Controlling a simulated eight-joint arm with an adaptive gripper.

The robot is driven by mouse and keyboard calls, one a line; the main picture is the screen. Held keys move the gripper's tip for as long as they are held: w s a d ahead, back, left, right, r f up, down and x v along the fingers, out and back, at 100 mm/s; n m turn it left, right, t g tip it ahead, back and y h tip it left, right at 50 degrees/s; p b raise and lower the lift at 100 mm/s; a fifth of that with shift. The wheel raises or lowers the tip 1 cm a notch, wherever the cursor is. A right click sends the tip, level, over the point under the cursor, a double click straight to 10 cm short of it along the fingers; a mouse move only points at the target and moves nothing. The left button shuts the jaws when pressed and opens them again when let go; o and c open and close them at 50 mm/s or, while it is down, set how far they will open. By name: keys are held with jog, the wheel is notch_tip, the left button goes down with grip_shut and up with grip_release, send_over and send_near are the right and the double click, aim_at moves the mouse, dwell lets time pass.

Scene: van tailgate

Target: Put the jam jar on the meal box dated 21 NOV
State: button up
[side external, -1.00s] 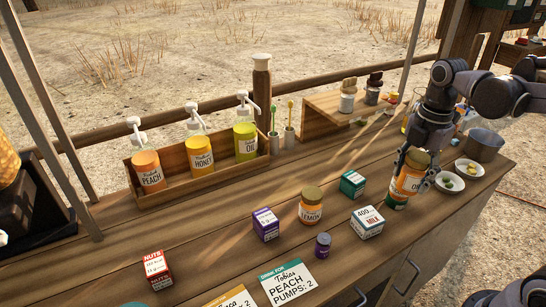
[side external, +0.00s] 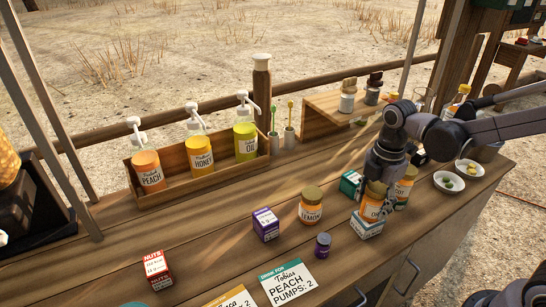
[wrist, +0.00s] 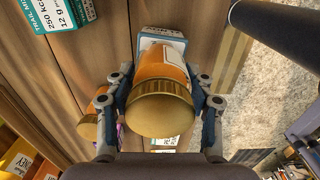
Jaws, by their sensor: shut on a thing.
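My gripper (side external: 377,186) is shut on an orange jar with a gold lid (side external: 371,207), its label partly hidden. The jar is upright, directly over a white and teal box (side external: 367,228); I cannot tell whether it touches the box top. The wrist view shows the jar's lid (wrist: 160,110) between both fingers (wrist: 164,82), with the white and blue box (wrist: 166,36) past the jar. A teal box (side external: 351,183), a purple box (side external: 266,224) and a red NUTS box (side external: 157,269) stand on the counter. I cannot read any date clearly.
A second orange jar (side external: 405,186) stands close behind the gripper, to the right. A LEMON jar (side external: 311,208) and a small purple jar (side external: 322,245) stand left of the box. Two white bowls (side external: 448,182) are at the right. Pump bottles sit in a wooden rack (side external: 205,169).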

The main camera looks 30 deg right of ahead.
jog(key=shift+f, duration=0.1)
jog(key=o, duration=1.4)
